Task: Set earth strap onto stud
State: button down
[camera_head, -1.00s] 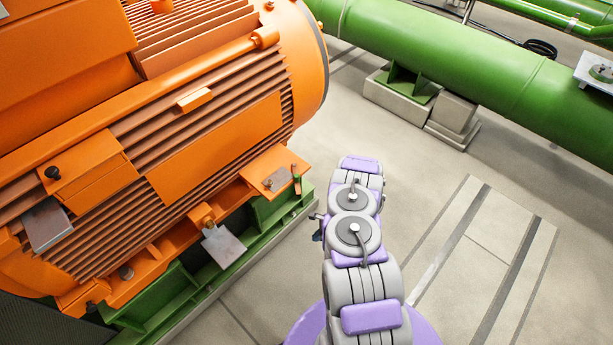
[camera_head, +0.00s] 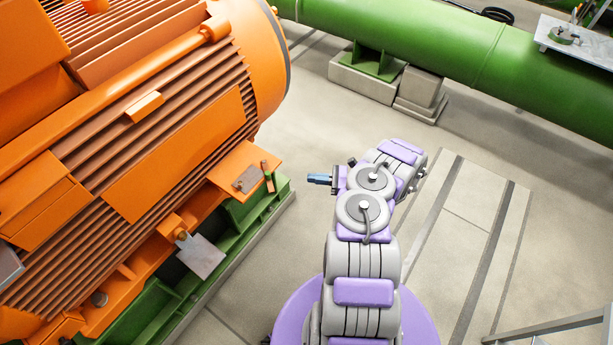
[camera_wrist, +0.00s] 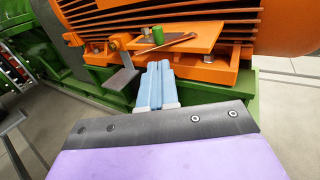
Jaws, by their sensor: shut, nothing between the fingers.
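A green-and-copper piece, which looks like the earth strap (camera_head: 268,176), lies on the orange ledge (camera_head: 225,180) at the motor's lower right. In the wrist view it shows as a green sleeve (camera_wrist: 158,35) with a thin copper strip (camera_wrist: 178,41) running across the ledge. A small grey post that may be the stud (camera_wrist: 146,29) stands beside the green sleeve; I cannot be sure. My gripper (camera_head: 319,179) points left toward the motor, with free space between. In the wrist view its blue fingers (camera_wrist: 158,70) are together and empty, below the ledge.
The orange motor (camera_head: 130,140) stands on a green base (camera_head: 245,215). A grey plate (camera_head: 201,256) juts from its side and also shows in the wrist view (camera_wrist: 122,76). A green pipe (camera_head: 450,50) crosses behind, with a grey shelf (camera_head: 590,48) above it. Floor between is clear.

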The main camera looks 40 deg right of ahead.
jog(key=b, duration=0.2)
send_near(266, 169)
jog(key=a+r, duration=0.2)
jog(key=a, duration=0.4)
jog(key=shift+d, duration=0.2)
